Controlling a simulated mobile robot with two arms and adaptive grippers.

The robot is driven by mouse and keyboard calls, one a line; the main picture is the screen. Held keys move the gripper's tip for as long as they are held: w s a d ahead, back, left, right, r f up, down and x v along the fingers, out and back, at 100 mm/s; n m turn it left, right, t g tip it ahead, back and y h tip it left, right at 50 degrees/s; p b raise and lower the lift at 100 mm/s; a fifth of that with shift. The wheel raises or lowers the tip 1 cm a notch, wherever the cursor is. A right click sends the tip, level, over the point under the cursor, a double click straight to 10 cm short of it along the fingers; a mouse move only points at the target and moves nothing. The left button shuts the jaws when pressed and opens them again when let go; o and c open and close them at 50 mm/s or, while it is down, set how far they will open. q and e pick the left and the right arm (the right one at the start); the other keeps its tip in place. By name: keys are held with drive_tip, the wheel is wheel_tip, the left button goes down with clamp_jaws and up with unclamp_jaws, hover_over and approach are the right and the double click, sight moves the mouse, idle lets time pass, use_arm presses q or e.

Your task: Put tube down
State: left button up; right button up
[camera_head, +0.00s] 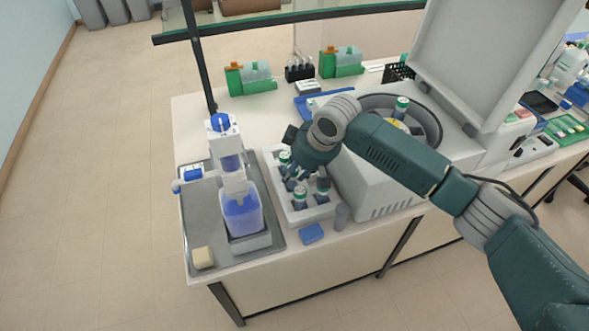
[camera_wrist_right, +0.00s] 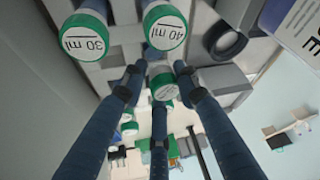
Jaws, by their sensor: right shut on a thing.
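My right gripper (camera_head: 292,178) reaches down over the white tube rack (camera_head: 272,172) beside the centrifuge. In the right wrist view its fingers close around a green-capped tube (camera_wrist_right: 163,86); the tube's lower part is hidden. I cannot tell whether the tube is fully seated. Other green-capped tubes stand in the rack, one at the front (camera_head: 300,197) and one to its right (camera_head: 323,188). In the right wrist view two caps read "30 ml" (camera_wrist_right: 84,42) and "40 ml" (camera_wrist_right: 165,27). My left gripper is not in view.
The open centrifuge (camera_head: 385,200) stands right of the rack, with a green-capped tube (camera_head: 401,106) in it and its lid raised. A grey tray (camera_head: 200,225) with a blue-liquid bottle (camera_head: 242,216) lies to the left. A blue block (camera_head: 312,233) sits near the front edge.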

drive_tip(key=shift+f, duration=0.2)
drive_tip(key=shift+f, duration=0.4)
drive_tip(key=o, duration=0.6)
drive_tip(key=shift+r, duration=0.3)
drive_tip(key=b+v, duration=0.2)
drive_tip(key=v, duration=1)
drive_tip(key=shift+r, duration=0.15)
drive_tip(key=shift+a, duration=0.1)
